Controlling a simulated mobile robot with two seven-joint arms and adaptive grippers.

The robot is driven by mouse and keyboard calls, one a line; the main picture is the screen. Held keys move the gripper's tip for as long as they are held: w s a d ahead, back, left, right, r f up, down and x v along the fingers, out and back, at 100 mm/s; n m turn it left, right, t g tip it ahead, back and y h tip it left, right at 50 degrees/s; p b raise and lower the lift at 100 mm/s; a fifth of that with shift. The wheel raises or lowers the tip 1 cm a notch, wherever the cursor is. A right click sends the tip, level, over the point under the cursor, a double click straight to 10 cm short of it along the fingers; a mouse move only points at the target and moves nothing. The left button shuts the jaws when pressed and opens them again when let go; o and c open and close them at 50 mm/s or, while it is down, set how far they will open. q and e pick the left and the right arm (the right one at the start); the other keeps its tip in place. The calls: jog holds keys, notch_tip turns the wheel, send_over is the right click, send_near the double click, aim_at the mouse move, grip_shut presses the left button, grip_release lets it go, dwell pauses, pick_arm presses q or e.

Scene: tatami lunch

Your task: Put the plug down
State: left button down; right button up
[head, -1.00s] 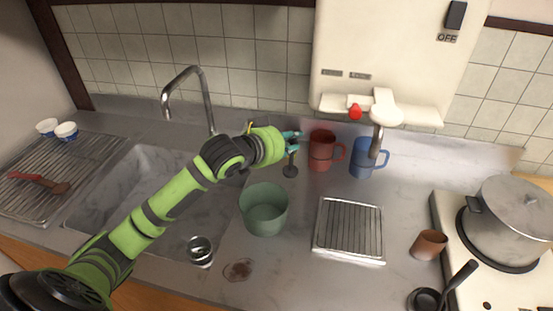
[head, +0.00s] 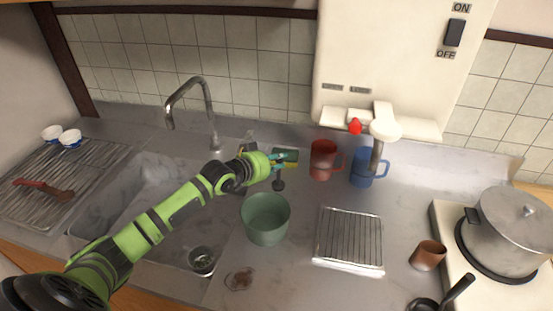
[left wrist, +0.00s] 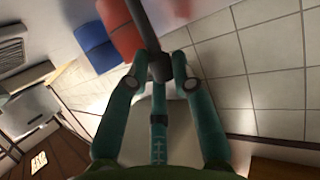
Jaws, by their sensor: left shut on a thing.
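The plug (head: 278,184) is a small dark disc on a thin stem. It hangs below my left gripper (head: 280,164), which is shut on it. In the left wrist view the dark plug (left wrist: 147,32) sticks out beyond the teal fingers of the left gripper (left wrist: 159,80). In the head view the plug is above the counter, behind the green bowl (head: 265,218) and left of the red mug (head: 323,160). I cannot tell whether it touches the counter. My right gripper is in neither view.
The sink (head: 135,205) lies to the left, with its drain (head: 202,260) near the front. A tap (head: 207,110) stands behind it. A blue mug (head: 362,170), wire rack (head: 349,240), brown cup (head: 428,255) and large pot (head: 507,230) stand to the right.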

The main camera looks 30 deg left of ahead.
pick_arm(q)
jog(key=c, duration=1.1)
grip_release()
jog(key=shift+o, duration=0.2)
jog(key=b+v, duration=0.1)
jog(key=v, duration=1.1)
